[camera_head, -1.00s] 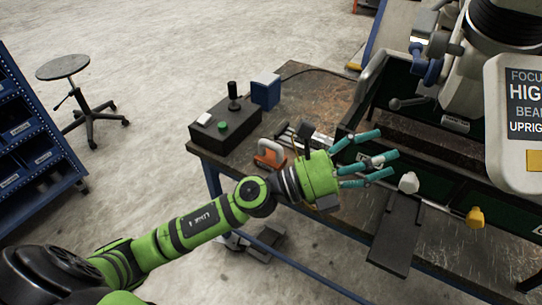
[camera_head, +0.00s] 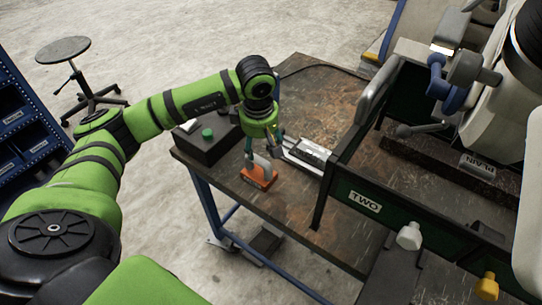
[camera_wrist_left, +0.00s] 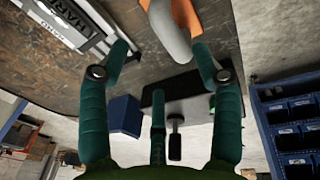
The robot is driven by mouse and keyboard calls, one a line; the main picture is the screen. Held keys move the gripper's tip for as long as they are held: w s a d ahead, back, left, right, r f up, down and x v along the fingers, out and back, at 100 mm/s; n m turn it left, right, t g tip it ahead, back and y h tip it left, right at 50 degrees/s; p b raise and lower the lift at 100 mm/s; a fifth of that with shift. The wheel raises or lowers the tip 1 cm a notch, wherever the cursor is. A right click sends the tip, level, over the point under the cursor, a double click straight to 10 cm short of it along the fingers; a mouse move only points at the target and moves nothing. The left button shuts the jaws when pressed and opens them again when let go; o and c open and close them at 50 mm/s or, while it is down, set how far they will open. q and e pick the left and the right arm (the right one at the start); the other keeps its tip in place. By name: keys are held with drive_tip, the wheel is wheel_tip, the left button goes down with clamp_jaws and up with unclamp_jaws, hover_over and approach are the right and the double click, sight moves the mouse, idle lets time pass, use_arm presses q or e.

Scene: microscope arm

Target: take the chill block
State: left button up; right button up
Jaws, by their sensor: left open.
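No readable label marks the chill block. An orange block with a pale grey handle (camera_head: 257,176) stands near the table's left edge; in the left wrist view its handle (camera_wrist_left: 172,32) reaches in from the top. A silver block (camera_head: 312,149) lies in a pale rack just right of it, and its dark lettered face (camera_wrist_left: 62,20) shows upper left in the left wrist view. My left gripper (camera_head: 263,150) points down just above the orange block, open and empty. Its fingers lie around the handle's near end; contact is not clear. My right gripper is not in view.
A black control box with a green button (camera_head: 208,134) stands behind the gripper; a blue box (camera_wrist_left: 124,115) shows in the left wrist view. The dark green frame marked TWO (camera_head: 364,202) and the large microscope (camera_head: 505,100) stand to the right. The back middle tabletop is clear.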

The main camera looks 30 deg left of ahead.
sight(259, 157)
use_arm(q)
drive_tip(key=shift+a+f, duration=0.1)
drive_tip(key=shift+f, duration=0.1)
drive_tip(key=f+p, duration=0.1)
drive_tip(key=f, duration=0.1)
drive_tip(key=f+p, duration=0.1)
drive_tip(key=p, duration=0.1)
drive_tip(key=shift+s+a+f, duration=0.2)
drive_tip(key=shift+s+f, duration=0.15)
drive_tip(key=shift+s, duration=0.05)
drive_tip(key=shift+w+f, duration=0.15)
drive_tip(key=shift+f, duration=0.4)
drive_tip(key=shift+w+f, duration=0.15)
drive_tip(key=shift+f, duration=0.5)
clamp_jaws()
drive_tip(key=shift+w+r, duration=0.2)
drive_tip(key=shift+r, duration=0.05)
drive_tip(key=shift+a, duration=0.1)
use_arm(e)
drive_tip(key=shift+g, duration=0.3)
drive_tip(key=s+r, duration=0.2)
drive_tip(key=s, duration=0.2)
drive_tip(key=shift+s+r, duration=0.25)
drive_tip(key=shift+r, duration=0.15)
